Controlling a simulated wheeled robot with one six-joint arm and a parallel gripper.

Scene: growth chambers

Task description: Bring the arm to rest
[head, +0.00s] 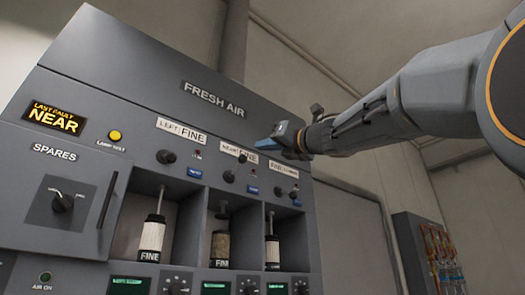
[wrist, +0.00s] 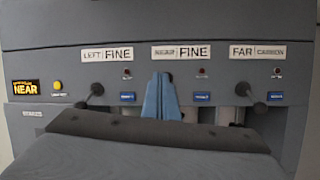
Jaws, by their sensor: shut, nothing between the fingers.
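My gripper (head: 278,138) is shut and empty, at the end of my arm reaching in from the right in the head view. Its blue fingers (wrist: 161,98) stand together in the wrist view, below the NEAR FINE label (wrist: 181,51). It is in front of the grey FRESH AIR panel (head: 215,120); the exact gap cannot be told. My arm is stretched out toward the panel. In the wrist view the fingers cover part of the middle of the panel, and a dark grey shape hides its lower part.
Black-knobbed levers stick out at the left (head: 167,156) and middle (head: 229,176). Below, three bays hold cartridges (head: 151,240), (head: 220,247), (head: 272,250). A SPARES door (head: 62,200) is at left. A grey wall box with hoses (head: 415,250) is at right.

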